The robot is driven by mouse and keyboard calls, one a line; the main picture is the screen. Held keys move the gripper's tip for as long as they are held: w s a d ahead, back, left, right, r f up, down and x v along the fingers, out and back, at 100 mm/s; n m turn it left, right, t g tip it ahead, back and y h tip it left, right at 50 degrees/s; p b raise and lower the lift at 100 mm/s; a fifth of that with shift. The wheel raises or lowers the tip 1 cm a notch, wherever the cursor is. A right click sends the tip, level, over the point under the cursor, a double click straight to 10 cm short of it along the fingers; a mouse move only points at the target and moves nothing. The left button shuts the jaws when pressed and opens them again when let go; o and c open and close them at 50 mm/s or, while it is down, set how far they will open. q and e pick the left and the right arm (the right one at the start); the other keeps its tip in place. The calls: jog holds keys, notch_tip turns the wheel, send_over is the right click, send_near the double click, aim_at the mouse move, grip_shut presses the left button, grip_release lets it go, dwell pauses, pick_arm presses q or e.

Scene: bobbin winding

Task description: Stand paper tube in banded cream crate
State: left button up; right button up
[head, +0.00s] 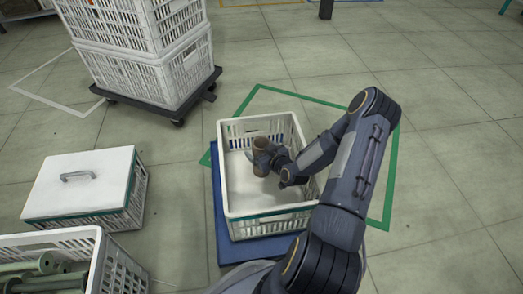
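The cream crate (268,225) with a teal band round its lower part stands in the middle, open at the top. A brown paper tube (261,171) is upright inside it, towards the back wall and near the crate's middle. My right gripper (259,157) reaches in from the right and is shut on the tube's side; its dark fingers cover the tube's middle. Whether the tube's foot touches the crate floor I cannot tell. No other item shows in the crate. My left gripper is not in view.
The crate stands on a blue base (226,248) within a green floor outline (389,180). A lidded white crate (78,183) stands left; an open crate (108,272) with green tubes is front left. Stacked crates (150,70) stand on a dolly behind. Floor right is clear.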

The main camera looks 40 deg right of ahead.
jog(key=shift+r, duration=0.1)
jog(key=d+r+p+v, duration=0.1)
jog(key=p+v, duration=0.2)
jog(key=v, duration=0.4)
jog(key=s+a+r+g, duration=0.1)
jog(key=a+r+g, duration=0.15)
jog(key=r, duration=0.35)
jog(key=s+a+r+g+y, duration=0.1)
jog(key=s+a+r, duration=0.1)
jog(key=a+r, duration=0.35)
jog(key=s+a+r+g, duration=0.1)
jog(key=r+g, duration=0.1)
jog(key=r, duration=0.6)
jog(key=s+a+r+g+y, duration=0.1)
jog(key=s+a+r+y, duration=0.1)
jog(key=s+a, duration=0.4)
jog(key=s+a+r+g+y, duration=0.1)
jog(key=s+a+r, duration=0.4)
jog(key=s, duration=0.5)
jog(key=shift+s+a+y, duration=0.25)
jog(key=shift+a+y, duration=0.35)
jog(key=shift+a, duration=0.5)
jog(key=shift+m+g, duration=0.25)
jog(key=shift+m, duration=0.05)
